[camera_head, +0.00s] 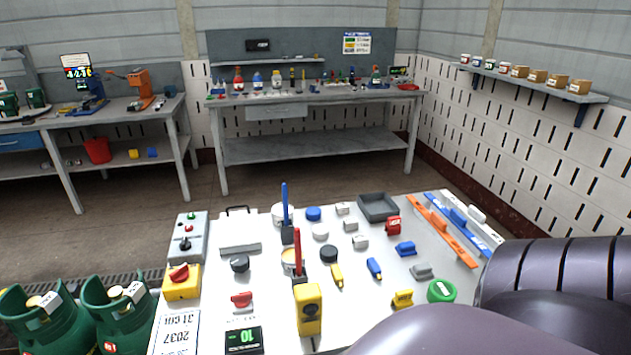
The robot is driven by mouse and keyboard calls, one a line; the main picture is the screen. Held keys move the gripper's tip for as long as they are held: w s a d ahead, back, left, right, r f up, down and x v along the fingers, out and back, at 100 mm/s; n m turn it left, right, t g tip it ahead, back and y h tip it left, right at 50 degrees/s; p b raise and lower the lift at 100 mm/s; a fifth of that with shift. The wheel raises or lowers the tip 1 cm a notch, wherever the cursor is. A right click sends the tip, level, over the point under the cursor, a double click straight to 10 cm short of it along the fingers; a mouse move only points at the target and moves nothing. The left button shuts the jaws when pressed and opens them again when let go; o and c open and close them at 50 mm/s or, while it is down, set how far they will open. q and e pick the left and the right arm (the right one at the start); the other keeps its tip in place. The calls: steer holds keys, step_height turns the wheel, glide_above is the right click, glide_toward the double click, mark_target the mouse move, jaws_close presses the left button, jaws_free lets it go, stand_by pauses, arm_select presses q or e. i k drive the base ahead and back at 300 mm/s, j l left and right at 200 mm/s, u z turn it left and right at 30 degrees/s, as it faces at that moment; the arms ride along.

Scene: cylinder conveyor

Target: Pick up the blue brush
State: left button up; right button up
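The blue brush (285,205) stands upright among the items on the white table (221,267), near the table's middle. Its blue handle points up and its dark lower end is at the bottom. A white can (277,215) is right behind it; I cannot tell whether the brush is in the can or in front of it. A similar red brush (297,251) stands upright just in front, by another open can. Neither of my grippers is in view. Only dark arm links of mine fill the lower right.
A yellow device (308,311) stands in front of the red brush. Around are a grey tray (377,207), a control box (188,238), a yellow switch box (182,282) and several small blocks. Green gas cylinders (47,318) stand at the lower left. Workbenches are behind.

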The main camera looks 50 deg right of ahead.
mark_target(285, 195)
steer(key=z, duration=1.5)
